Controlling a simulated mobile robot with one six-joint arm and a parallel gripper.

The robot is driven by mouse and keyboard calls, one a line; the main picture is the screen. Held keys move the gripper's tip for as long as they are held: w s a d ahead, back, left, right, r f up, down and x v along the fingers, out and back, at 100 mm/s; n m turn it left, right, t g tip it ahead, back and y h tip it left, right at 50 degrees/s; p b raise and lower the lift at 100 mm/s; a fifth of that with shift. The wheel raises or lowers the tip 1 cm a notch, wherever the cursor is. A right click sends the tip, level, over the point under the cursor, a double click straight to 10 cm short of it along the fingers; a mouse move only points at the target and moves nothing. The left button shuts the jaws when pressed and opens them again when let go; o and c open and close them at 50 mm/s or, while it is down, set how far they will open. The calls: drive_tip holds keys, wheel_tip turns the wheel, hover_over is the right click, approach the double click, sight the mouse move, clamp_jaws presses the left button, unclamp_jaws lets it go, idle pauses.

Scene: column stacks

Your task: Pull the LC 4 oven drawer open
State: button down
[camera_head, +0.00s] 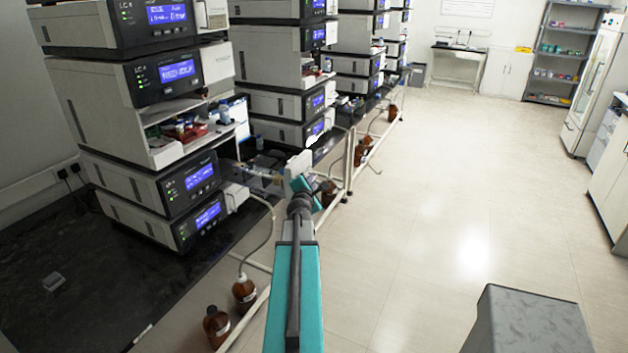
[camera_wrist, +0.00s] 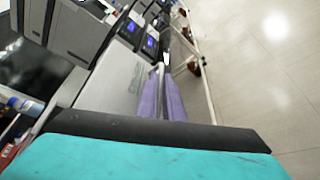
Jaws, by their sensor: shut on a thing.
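The LC 4 stack stands at the left in the head view, with its lit modules (camera_head: 188,180). A pale panel (camera_head: 298,163), which looks like the oven drawer's front, stands out from the stack. Slim metal and clear tubes lie between it and the stack. In the wrist view the white panel (camera_wrist: 118,85) fills the middle left. My gripper (camera_wrist: 164,85) has two purple fingers close together at the panel's right edge, shut on what looks like its handle. The handle is mostly hidden between the fingers. In the head view my teal arm hides the fingers.
More instrument stacks (camera_head: 270,50) run along the bench behind. Brown bottles (camera_head: 244,290) stand below the bench edge near a hose. The floor (camera_head: 430,170) to the right is clear. A grey box-like top (camera_head: 530,320) is at the lower right.

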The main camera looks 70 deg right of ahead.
drive_tip(key=shift+w, duration=0.1)
drive_tip(key=c, duration=2.2)
unclamp_jaws()
drive_tip(key=shift+a, duration=0.1)
